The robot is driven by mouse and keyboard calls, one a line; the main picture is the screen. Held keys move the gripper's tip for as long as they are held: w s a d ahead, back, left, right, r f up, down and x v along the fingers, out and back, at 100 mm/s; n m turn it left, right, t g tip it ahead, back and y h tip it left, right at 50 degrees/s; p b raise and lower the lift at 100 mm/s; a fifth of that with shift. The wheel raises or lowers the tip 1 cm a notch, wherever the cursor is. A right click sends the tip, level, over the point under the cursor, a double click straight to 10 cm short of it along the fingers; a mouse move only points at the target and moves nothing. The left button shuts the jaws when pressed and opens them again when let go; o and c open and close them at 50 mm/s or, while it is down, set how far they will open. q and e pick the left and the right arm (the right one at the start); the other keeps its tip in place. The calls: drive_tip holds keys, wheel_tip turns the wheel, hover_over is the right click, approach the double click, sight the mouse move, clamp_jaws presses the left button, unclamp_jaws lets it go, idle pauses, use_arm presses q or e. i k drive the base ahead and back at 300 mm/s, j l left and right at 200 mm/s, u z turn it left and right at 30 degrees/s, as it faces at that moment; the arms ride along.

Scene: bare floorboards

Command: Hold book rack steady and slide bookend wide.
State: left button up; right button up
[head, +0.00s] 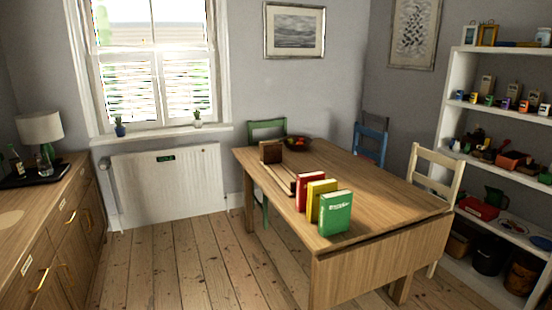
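In the head view a wooden book rack lies along the left side of the table, with a flat rail base (277,180). A brown wooden bookend (271,152) stands upright at the rack's far end. A red book (302,190), a yellow book (321,196) and a green book (336,213) stand upright in a row at the near end. A gap of bare rails separates the bookend from the red book. Any near-end bookend is hidden or cannot be told from the books. Neither of my grippers is in view.
The wooden table (375,200) is mostly clear on its right side. A dark fruit bowl (297,143) sits near its far end. Chairs stand around it, including a cream chair (433,175). A sideboard (45,220) is at left, a white shelf (455,100) at right. Floorboards (185,265) are open between.

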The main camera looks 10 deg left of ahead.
sight(273, 154)
drive_tip(key=i+j+u, duration=0.35)
drive_tip(key=i+u, duration=0.15)
drive_tip(key=i, duration=0.6)
drive_tip(key=i+u, duration=0.5)
drive_tip(key=i, duration=0.55)
drive_tip(key=i+z, duration=0.3)
drive_tip(key=i, duration=0.15)
drive_tip(key=i+j+z, duration=0.15)
drive_tip(key=i+z, duration=0.2)
drive_tip(key=i+j+z, duration=0.3)
drive_tip(key=i, duration=0.15)
